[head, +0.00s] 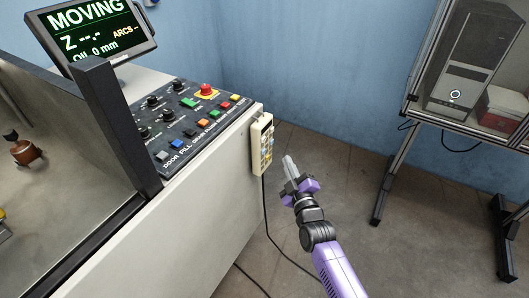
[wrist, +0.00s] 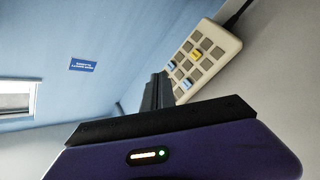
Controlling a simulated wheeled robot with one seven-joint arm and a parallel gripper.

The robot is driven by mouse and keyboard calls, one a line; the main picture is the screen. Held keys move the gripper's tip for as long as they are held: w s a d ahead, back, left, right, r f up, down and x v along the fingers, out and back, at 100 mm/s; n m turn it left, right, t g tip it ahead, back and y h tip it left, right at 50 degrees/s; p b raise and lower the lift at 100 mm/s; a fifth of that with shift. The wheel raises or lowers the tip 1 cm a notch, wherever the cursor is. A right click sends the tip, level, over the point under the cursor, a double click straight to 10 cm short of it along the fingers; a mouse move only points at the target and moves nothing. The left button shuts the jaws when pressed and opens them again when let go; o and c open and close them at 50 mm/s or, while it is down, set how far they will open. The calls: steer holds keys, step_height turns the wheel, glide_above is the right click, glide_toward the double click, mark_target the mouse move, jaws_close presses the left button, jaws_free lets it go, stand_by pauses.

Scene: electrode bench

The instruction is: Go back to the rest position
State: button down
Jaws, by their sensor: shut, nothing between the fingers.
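My gripper (head: 289,166) is shut and empty, with its fingers together, in the middle of the head view. It is in the air just right of the beige keypad pendant (head: 262,145), which hangs on the side of the machine. In the wrist view my gripper's dark fingers (wrist: 157,92) point toward the pendant (wrist: 203,61), which has grey keys, a yellow key and light blue keys. The fingertips overlap the pendant's lower left edge in that view; I cannot tell whether they touch it.
The machine's control panel (head: 190,118) has coloured buttons and a red emergency stop (head: 206,90). A screen (head: 92,29) reads "MOVING". A metal-framed stand (head: 394,150) holds a computer tower (head: 468,62) and a red box (head: 498,110). Floor (head: 335,180) between machine and stand is clear except for cables.

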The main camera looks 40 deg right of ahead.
stand_by(0.4)
steer(key=s+a+r+m+y, duration=0.1)
steer(key=s+a+r+y, duration=0.1)
steer(key=s+a, duration=0.6)
steer(key=s+a+r+m+g+y, duration=0.1)
steer(key=s+a+r, duration=0.4)
steer(key=s, duration=1.2)
steer(key=s+a+r+m+g+y+p, duration=0.1)
steer(key=s+a+y, duration=0.4)
steer(key=s+a, duration=0.6)
step_height(320, 180, up, 3)
steer(key=shift+s+a+f+m, duration=0.2)
steer(key=shift+s+a+m, duration=0.15)
steer(key=shift+s+m, duration=0.5)
